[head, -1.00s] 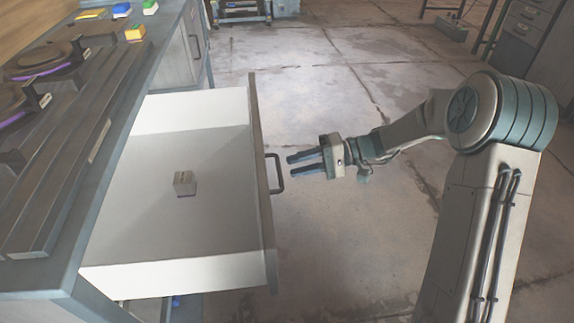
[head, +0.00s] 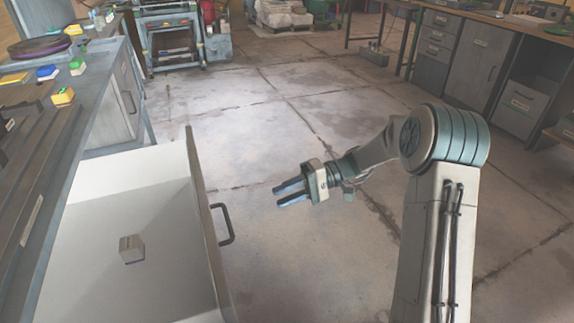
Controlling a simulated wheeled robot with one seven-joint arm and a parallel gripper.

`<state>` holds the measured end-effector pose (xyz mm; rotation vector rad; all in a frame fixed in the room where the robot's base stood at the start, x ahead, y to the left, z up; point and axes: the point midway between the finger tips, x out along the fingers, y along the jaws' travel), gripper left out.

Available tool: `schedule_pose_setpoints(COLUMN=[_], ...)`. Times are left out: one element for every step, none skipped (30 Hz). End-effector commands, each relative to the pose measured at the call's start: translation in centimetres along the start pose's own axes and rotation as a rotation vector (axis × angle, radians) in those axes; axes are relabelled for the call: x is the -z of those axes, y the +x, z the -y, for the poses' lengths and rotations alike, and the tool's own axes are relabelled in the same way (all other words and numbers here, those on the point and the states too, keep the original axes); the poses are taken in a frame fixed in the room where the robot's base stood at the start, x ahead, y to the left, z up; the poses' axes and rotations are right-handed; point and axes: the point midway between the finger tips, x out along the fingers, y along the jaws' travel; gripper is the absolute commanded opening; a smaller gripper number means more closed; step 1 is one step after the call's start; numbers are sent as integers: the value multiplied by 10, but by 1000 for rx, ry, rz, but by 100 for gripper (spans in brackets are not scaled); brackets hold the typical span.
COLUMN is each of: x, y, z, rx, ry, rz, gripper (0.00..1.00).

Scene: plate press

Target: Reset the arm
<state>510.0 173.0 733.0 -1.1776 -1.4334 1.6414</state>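My gripper (head: 277,196) is in the middle of the head view, above the floor and to the right of the open drawer (head: 176,178). Its two dark fingers point left and are apart with nothing between them, so it is open and empty. My arm is bent and rises from the lower right. The drawer's dark handle (head: 227,224) is left of and below the fingertips in the picture, with a gap between.
A workbench (head: 110,118) runs along the left, with yellow, green and blue blocks (head: 63,97) on it. Cabinets (head: 470,60) stand at the back right and a metal cart (head: 170,40) at the back. The concrete floor (head: 260,130) between them is mostly clear.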

Motion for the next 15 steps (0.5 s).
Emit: schedule_pose_setpoints(x=[0,0,-1,-2,-5,-8,-12,-17,-25,-32,-38,-48,-56,-64,-74], y=[0,0,0,0,0,-1,-1,-2,-3,-4,-6,-8,-10,-13,-16], z=[0,1,3,5,9,16,22,29,40,48,56,68,75,82,92], rx=[0,-1,-7,-15,-28,-52,-77,-107,-154,-194,-236,-296,-341,-386,-444], ry=[0,0,2,4,9,17,24,34,49,63,76,94,108,122,139], rz=[0,0,2,4,8,13,18,22,30,34,39,42,42,41,37], gripper=[32,32,32,32,32,32,32,32,32,32,32,32,32,32,32])
